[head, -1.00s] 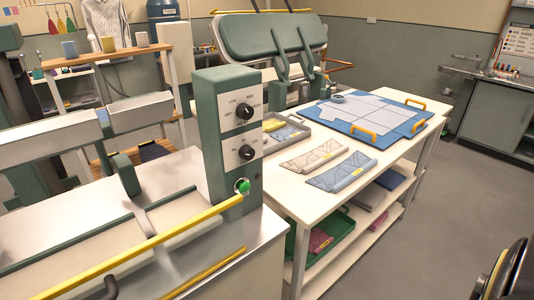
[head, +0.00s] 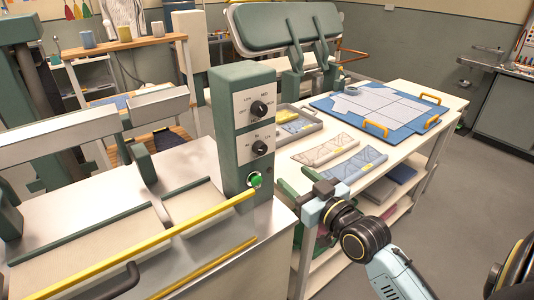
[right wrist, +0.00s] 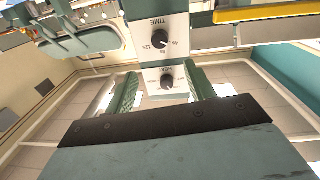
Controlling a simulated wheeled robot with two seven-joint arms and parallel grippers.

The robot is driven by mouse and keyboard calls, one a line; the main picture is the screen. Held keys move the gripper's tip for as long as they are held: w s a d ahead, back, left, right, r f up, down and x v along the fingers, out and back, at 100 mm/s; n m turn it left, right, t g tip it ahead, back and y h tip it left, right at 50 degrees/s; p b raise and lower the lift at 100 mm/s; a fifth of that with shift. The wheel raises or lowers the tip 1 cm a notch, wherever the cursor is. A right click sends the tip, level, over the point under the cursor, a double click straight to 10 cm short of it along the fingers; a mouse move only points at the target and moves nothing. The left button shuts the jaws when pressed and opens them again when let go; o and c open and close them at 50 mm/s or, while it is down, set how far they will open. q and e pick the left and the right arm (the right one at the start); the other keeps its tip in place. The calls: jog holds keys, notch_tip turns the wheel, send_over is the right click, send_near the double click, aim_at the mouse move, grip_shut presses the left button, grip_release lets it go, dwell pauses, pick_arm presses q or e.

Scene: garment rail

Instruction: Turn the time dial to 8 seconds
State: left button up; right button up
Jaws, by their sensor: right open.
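The time dial (head: 260,147) is the lower black knob on the white face of the green control post. It also shows in the right wrist view (right wrist: 159,40), upside down, with 4s, 8s and 12s marks around it. Its pointer setting is too small to tell surely. The heat dial (head: 258,108) is the knob above it, and below it in the right wrist view (right wrist: 167,80). My right gripper (head: 308,187) is open and empty, to the right of the post and apart from it. Its green fingers (right wrist: 163,92) flank the heat dial in the picture. My left gripper is out of view.
A green button (head: 254,180) sits low on the post, near a yellow bar (head: 130,245) across the press. Behind my right gripper, a white table (head: 392,155) holds folded cloths, a grey tray (head: 318,123) and a blue board (head: 436,125). Open floor lies to the right.

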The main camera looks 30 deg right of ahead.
aim_at(263, 151)
jog(key=w, duration=1.3)
jog(key=shift+a+f+p, duration=0.1)
jog(key=shift+a+p, duration=0.05)
jog(key=shift+p, duration=0.2)
jog(key=c, duration=1)
